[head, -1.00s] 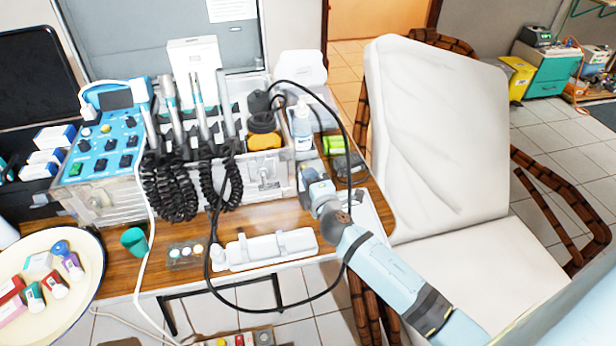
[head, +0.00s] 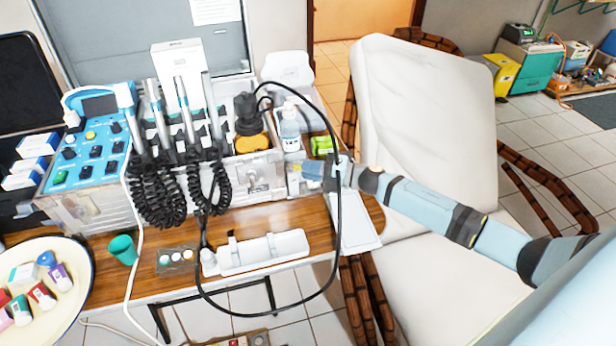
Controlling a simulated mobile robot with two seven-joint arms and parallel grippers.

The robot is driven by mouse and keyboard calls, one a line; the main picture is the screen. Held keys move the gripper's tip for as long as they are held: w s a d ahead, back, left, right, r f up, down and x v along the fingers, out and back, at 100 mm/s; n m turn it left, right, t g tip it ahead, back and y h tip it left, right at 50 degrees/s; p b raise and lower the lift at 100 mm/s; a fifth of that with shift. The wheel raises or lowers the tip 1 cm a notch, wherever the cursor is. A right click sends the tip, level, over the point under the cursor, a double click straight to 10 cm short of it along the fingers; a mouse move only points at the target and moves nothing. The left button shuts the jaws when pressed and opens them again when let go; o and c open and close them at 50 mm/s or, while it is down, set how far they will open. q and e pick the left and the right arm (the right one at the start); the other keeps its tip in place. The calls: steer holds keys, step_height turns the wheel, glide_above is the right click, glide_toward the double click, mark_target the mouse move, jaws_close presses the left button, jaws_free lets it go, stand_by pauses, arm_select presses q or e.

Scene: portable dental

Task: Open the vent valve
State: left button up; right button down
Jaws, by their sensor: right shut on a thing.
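My right gripper (head: 300,174) reaches in from the right, with its tips against the right part of the dental unit's metal case (head: 225,180). It is shut on a small fitting there, which I take for the vent valve. The jaws and wrist hide most of it, so its position cannot be told. A black hose (head: 338,225) loops down across my right wrist. My left gripper is not in view.
Handpieces with coiled black cords (head: 155,190) stand on the case, with a soap bottle (head: 290,128) and a green pack (head: 322,146) near my gripper. The dental chair (head: 425,120) is right.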

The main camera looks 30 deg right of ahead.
steer(key=n+g+y+b, duration=0.1)
steer(key=n+g+y, duration=0.1)
steer(key=w+n+g+b, duration=0.1)
steer(key=shift+d+f+g+y+b, duration=0.15)
steer(key=shift+d+g+y+b, duration=0.2)
steer(key=shift+d+g+y, duration=0.05)
steer(key=shift+w+d+n+g+y+b, duration=0.1)
steer(key=shift+w+n+g+y+b, duration=0.1)
steer(key=shift+n+g+y+b, duration=0.4)
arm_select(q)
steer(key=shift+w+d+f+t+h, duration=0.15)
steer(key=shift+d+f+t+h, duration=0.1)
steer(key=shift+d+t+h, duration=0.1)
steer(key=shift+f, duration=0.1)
arm_select(e)
steer(key=c, duration=1.2)
jaws_free()
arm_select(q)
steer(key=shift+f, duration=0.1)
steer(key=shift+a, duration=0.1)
arm_select(e)
steer(key=shift+d, duration=0.1)
steer(key=v, duration=0.9)
steer(key=r+v, duration=0.1)
steer(key=v, duration=0.3)
steer(key=shift+d, duration=0.3)
